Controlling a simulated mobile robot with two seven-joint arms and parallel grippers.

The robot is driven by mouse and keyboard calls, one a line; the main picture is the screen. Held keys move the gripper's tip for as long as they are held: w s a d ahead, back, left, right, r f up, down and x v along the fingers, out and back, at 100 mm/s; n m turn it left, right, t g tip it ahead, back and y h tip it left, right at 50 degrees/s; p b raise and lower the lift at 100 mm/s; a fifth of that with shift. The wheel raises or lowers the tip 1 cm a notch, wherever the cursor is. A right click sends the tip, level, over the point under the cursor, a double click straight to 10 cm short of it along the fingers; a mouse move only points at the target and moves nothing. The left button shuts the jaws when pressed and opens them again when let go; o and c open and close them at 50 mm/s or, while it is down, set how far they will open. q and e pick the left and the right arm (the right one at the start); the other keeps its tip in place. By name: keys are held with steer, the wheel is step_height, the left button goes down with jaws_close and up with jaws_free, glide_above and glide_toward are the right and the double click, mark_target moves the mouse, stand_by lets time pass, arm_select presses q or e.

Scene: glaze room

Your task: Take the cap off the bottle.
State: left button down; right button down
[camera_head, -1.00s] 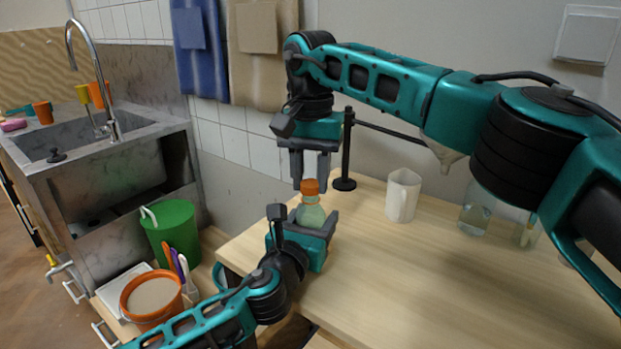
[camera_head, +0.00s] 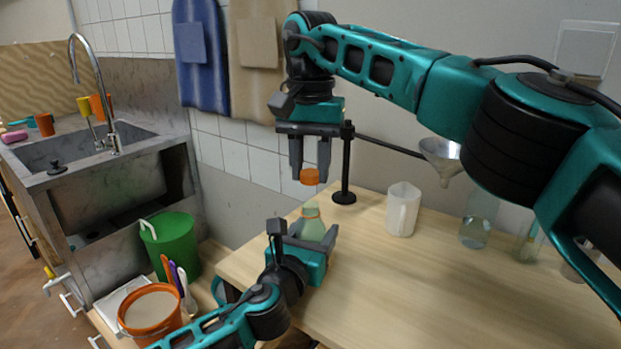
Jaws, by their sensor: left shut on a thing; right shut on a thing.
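The bottle (camera_head: 312,226) is pale green and stands upright near the left end of the wooden table, its neck bare. My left gripper (camera_head: 308,238) is shut on the bottle's body, low down from the front left. The orange cap (camera_head: 310,177) is up in the air, apart from the bottle and a little above its neck. My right gripper (camera_head: 310,172) points down from above and is shut on the cap. The lower part of the bottle is hidden by my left gripper.
A black stand (camera_head: 345,190) holding a funnel (camera_head: 440,153) is close behind the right gripper. A white jug (camera_head: 403,210) and a glass jar (camera_head: 477,222) stand further right. A green bucket (camera_head: 172,245) and an orange bucket (camera_head: 151,312) are left of the table (camera_head: 400,290). The table's front is clear.

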steer(key=shift+r, duration=0.4)
arm_select(q)
steer(key=shift+c, duration=1)
jaws_free()
steer(key=p+v, duration=0.1)
steer(key=v, duration=1.1)
steer(key=shift+p, duration=0.3)
arm_select(e)
steer(key=shift+r, duration=0.75)
